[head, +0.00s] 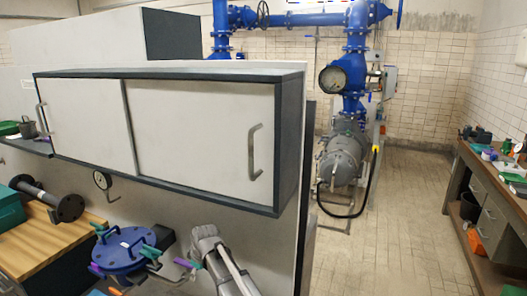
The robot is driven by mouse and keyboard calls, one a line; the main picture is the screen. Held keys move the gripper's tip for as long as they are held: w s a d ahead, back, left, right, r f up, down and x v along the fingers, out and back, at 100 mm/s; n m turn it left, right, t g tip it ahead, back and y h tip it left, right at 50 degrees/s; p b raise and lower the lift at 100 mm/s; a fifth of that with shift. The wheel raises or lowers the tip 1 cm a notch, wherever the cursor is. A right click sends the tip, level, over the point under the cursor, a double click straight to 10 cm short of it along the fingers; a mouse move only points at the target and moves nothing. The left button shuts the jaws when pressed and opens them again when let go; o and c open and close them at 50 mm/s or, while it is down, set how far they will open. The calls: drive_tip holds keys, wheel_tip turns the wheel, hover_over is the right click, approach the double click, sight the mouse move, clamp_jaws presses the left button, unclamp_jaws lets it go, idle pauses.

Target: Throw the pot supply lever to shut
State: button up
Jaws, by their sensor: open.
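A blue round pot with a bolted lid (122,250) stands at the lower left, beside a wooden bench top. Green clamp-like handles sit around its rim, one at the back left (99,228) and one at the right (150,252). A purple handle (96,269) is at its left front. To the right of the pot, a lever with a purple and green grip (187,263) shows close to my grey arm. I cannot tell which handle is the pot supply lever or how it is set. My arm rises from the bottom edge; I cannot make out my gripper's fingers.
A white wall cabinet (195,125) with dark edges juts out above the pot. A flanged grey pipe (48,198) lies on the wooden bench (40,240). Blue pipework (350,75) stands at the back. Open floor (405,215) lies to the right.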

drive_tip(key=s+d+m+g+h+p, duration=0.1)
drive_tip(key=s+d+m, duration=0.4)
drive_tip(key=d, duration=0.8)
drive_tip(key=s+d+r+m+h+p, duration=0.1)
drive_tip(key=s+d+m, duration=0.4)
drive_tip(key=d, duration=0.9)
drive_tip(key=s+d+m+g+h+p, duration=0.1)
drive_tip(key=s+d+m, duration=0.4)
drive_tip(key=d, duration=0.8)
wheel_tip(320, 180, up, 13)
drive_tip(key=s+n+p, duration=0.1)
drive_tip(key=p, duration=1.1)
drive_tip(key=shift+d+f, duration=0.2)
wheel_tip(320, 180, down, 5)
drive_tip(key=b, duration=0.5)
drive_tip(key=shift+c, duration=0.6)
